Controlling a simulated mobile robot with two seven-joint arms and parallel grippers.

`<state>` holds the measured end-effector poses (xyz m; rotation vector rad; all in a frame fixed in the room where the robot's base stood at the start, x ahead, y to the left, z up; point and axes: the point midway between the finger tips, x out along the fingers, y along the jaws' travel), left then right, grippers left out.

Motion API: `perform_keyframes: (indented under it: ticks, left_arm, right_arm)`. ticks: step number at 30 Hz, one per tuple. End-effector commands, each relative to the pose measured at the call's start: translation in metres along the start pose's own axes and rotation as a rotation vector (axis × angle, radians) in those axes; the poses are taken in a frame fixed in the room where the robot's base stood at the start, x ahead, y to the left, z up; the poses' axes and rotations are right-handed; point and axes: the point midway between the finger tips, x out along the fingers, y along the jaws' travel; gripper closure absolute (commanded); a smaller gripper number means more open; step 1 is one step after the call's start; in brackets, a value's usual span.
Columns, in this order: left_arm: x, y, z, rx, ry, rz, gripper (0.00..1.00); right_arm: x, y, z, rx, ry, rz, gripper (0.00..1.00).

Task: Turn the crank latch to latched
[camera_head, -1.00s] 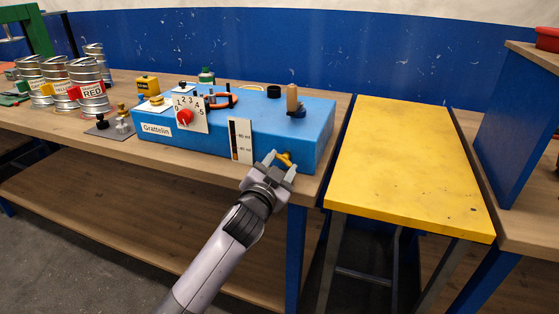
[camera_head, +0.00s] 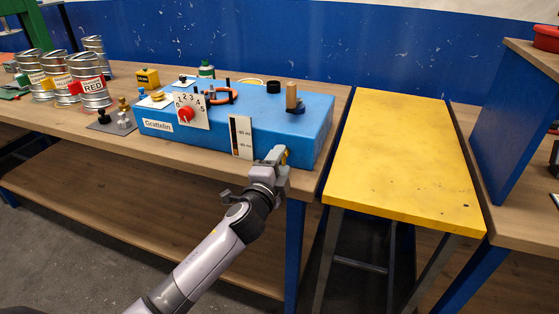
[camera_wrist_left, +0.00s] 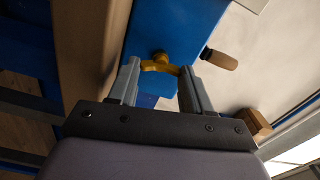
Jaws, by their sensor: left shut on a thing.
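A blue box (camera_head: 230,122) stands on the wooden bench. A small yellow winged handle (camera_wrist_left: 160,63) sits on its front face near the right end and shows partly in the head view (camera_head: 284,157). My left gripper (camera_head: 276,158) is at this face, shut on the yellow handle. In the left wrist view the two fingers (camera_wrist_left: 160,76) flank its wings. A crank with an upright wooden grip (camera_head: 291,96) stands on the box top; the grip also shows in the left wrist view (camera_wrist_left: 219,59). Which of them is the crank latch is not clear. My right gripper is out of view.
The box carries a dial with a red knob (camera_head: 186,114), a gauge plate (camera_head: 240,137) and an orange ring handle (camera_head: 221,96). Several cans (camera_head: 90,86) stand at left. A yellow table (camera_head: 405,155) is at right, with a narrow gap between.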

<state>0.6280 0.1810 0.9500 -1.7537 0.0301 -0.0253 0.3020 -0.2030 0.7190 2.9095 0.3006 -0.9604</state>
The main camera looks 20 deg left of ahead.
Motion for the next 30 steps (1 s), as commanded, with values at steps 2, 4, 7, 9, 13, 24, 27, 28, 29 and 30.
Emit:
perform_keyframes:
  ticks: [2,4,7,9,13,24,27,28,29,30]
  left_arm:
    - [-0.0002,0.0003,0.0003,0.039,-0.001,0.002,0.82]
    - [-0.0002,0.0005,0.0004,0.067,-0.001,0.002,0.82]
    - [-0.0001,0.0008,0.0005,0.095,-0.001,0.002,0.82]
    - [-0.0001,0.0010,0.0006,0.109,-0.001,0.002,0.82]
    - [-0.0001,0.0012,0.0007,0.124,-0.002,0.002,0.82]
    - [-0.0001,0.0013,0.0008,0.126,-0.002,0.002,0.82]
    - [-0.0001,0.0012,0.0008,0.125,-0.002,0.002,0.26]
    - [-0.0001,0.0011,0.0007,0.125,-0.002,0.002,0.26]
    - [-0.0001,0.0011,0.0007,0.125,-0.002,0.002,0.26]
    - [-0.0001,0.0011,0.0006,0.125,-0.002,0.002,0.26]
  right_arm:
    - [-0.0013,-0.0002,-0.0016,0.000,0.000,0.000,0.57]
    - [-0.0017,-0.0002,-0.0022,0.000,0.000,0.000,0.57]
    - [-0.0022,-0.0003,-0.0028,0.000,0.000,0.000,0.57]
    - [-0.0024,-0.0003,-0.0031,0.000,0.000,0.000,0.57]
    - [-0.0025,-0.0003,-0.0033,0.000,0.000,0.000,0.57]
    - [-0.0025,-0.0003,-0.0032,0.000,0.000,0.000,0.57]
    - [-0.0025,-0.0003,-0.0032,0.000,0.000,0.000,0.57]
    - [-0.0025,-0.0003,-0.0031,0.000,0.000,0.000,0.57]
    - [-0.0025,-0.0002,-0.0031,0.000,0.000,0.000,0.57]
    - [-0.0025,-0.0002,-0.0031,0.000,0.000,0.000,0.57]
